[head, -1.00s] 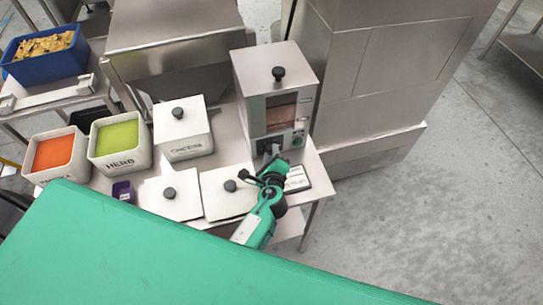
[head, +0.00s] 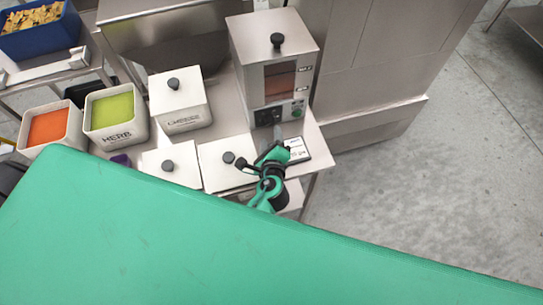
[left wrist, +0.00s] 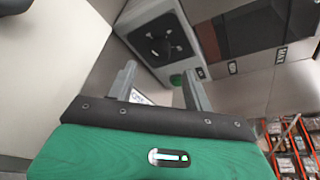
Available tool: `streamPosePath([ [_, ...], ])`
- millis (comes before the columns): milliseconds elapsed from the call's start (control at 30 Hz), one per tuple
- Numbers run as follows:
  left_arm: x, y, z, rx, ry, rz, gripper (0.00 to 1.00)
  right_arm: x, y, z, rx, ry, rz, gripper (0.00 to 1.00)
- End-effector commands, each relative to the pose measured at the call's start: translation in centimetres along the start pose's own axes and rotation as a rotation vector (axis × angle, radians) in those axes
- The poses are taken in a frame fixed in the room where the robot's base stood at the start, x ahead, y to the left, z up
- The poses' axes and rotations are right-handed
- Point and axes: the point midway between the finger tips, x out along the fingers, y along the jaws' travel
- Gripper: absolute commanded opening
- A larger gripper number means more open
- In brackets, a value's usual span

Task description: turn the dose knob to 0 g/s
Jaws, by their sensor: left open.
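The dose knob is black, on a dark dial plate (head: 267,116) low on the front of a steel dispenser (head: 250,70). In the left wrist view the knob (left wrist: 165,44) shows pale marks, but I cannot read its setting. A green button (head: 298,110) sits beside the dial; it also shows in the left wrist view (left wrist: 175,80). My left gripper (head: 277,133) is open and empty, just in front of the dispenser's lower front. In the left wrist view the knob lies beyond the fingertips (left wrist: 161,78), apart from them. My right gripper is not in view.
A card or display (head: 297,149) with small text lies right of my gripper. Open floor (head: 440,190) lies right.

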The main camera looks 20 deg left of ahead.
Motion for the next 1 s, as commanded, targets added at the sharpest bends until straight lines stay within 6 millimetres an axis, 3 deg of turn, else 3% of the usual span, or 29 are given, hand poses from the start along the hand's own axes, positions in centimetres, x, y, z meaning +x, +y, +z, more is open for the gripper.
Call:
streamPosePath([
  [200,-4.2,0.3,-0.2,-0.001,0.001,0.001,0.51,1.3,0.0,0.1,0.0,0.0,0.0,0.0],
  [400,-6.6,0.1,-0.1,0.0,0.001,0.0,0.51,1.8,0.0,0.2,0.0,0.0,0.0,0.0],
  [1000,-7.4,0.0,0.0,0.0,0.0,0.0,0.51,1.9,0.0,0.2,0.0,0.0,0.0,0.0],
])
